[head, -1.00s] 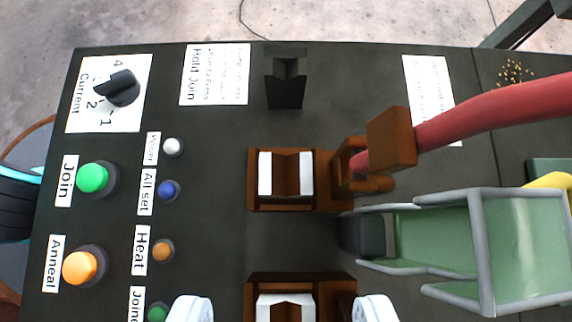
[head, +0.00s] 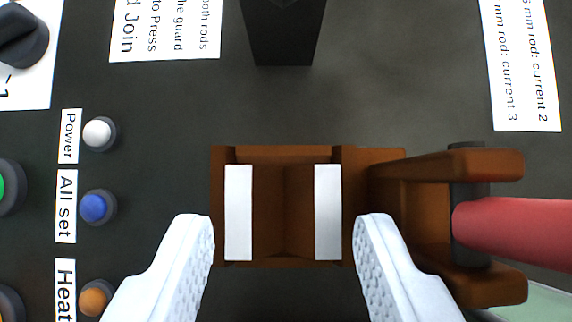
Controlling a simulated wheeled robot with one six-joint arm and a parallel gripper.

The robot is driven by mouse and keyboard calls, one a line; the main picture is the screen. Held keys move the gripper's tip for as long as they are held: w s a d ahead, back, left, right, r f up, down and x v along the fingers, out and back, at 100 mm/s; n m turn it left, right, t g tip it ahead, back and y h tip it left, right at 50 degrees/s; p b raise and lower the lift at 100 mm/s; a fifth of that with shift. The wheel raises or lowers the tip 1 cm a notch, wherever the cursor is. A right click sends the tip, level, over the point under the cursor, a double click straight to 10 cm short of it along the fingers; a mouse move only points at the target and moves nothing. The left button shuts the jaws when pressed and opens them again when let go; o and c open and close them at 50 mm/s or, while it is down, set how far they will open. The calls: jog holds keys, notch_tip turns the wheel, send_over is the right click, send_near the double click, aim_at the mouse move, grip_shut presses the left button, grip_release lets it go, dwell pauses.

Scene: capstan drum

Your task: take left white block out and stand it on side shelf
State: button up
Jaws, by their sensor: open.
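A brown holder (head: 285,154) sits on the dark panel in the middle of the view. In it are two upright white faces, a left one (head: 238,212) and a right one (head: 328,212), with a brown V-shaped groove between them. My gripper (head: 285,225) is open and empty. Its white fingertips show to the left and right of the holder's near part, and I see no contact. The side shelf cannot be made out.
A brown clamp (head: 490,165) with a red handle (head: 515,230) stands right of the holder. A black post (head: 285,40) stands beyond it. White, blue and orange buttons (head: 94,208) line the left. Bare panel lies between post and holder.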

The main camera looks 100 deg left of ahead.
aim_at(283, 230)
jog(key=shift+x, duration=1.2)
jog(key=shift+c, duration=0.3)
jog(key=c, duration=0.8)
jog(key=shift+o, duration=0.2)
notch_tip(283, 230, up, 18)
